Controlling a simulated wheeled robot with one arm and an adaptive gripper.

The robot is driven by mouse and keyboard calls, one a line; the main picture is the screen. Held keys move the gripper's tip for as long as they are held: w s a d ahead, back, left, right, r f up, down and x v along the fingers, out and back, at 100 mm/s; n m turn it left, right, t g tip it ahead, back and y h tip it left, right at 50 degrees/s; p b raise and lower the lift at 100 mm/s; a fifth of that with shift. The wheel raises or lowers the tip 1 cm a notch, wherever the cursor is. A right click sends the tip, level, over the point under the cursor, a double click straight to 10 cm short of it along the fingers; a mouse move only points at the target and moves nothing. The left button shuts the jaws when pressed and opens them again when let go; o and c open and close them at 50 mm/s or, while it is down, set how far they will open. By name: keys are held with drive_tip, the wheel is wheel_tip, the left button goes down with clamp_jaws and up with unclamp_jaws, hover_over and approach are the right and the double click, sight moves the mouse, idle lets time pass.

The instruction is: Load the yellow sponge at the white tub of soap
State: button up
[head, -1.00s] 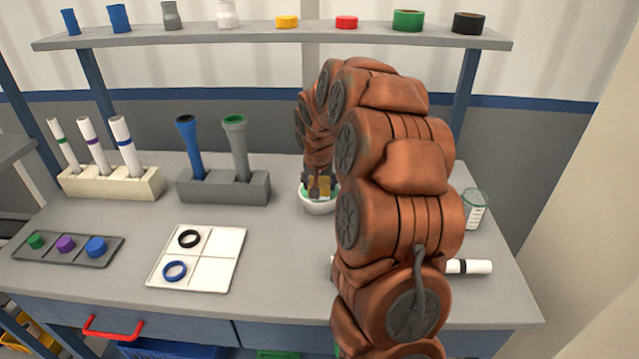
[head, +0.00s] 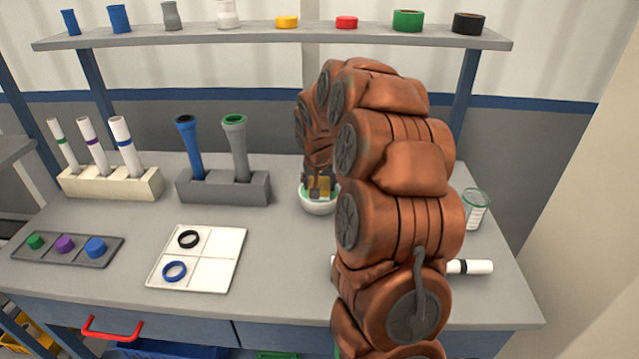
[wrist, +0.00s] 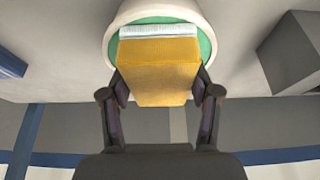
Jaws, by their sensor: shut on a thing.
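The white tub of soap (head: 318,206) stands on the bench right of the grey pipe holder, with green soap inside. It also shows at the top of the wrist view (wrist: 112,35). My gripper (head: 318,188) is shut on the yellow sponge (wrist: 158,72), a finger on each side. The sponge has a pale layer along its far edge (wrist: 158,31). That end overlaps the green soap in the wrist view; I cannot tell how deep it sits. In the head view the sponge (head: 322,186) is small and partly hidden by my gripper.
A grey holder (head: 222,190) with two pipes stands left of the tub. A cream rack (head: 110,184) holds white pipes farther left. A white tray (head: 220,262) with two rings lies in front. A beaker (head: 476,210) and a white pipe (head: 475,267) are at right.

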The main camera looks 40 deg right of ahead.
sight(320, 181)
drive_tip(key=shift+r+p, duration=0.55)
drive_tip(key=shift+r, duration=2.95)
